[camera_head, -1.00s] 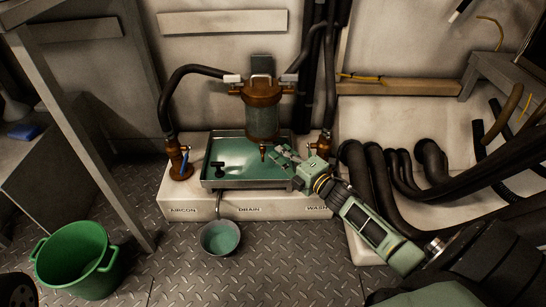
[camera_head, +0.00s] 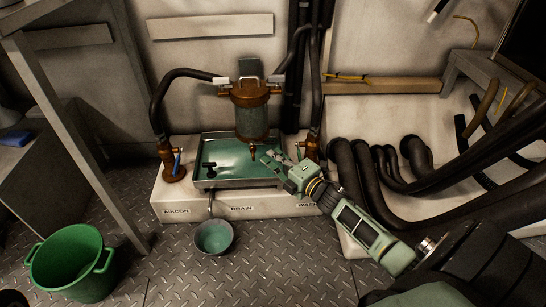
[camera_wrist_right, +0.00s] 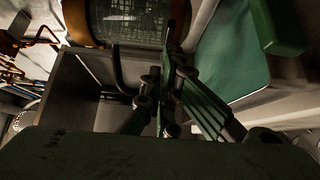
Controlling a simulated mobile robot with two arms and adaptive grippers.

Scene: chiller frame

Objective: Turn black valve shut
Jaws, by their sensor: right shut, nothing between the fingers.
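A black T-shaped valve handle (camera_head: 209,166) shows at the left side of the green-filled metal drain tray (camera_head: 199,186). My right gripper (camera_head: 268,157) reaches in from the right over the tray. It is shut and empty, close to the right of the brass tip under the brown strainer (camera_head: 251,122), and well right of the black handle. In the right wrist view the shut fingers (camera_wrist_right: 165,95) are dark and partly shadowed, with the strainer's mesh glass (camera_wrist_right: 130,20) beyond. I cannot pick out the black handle there. My left gripper is not in view.
A brass valve with a blue handle (camera_head: 177,163) stands left of the tray, and a brass fitting (camera_head: 311,148) stands right. A small bowl (camera_head: 214,237) and a green bucket (camera_head: 72,263) are on the floor. Thick black hoses (camera_head: 375,185) run at the right.

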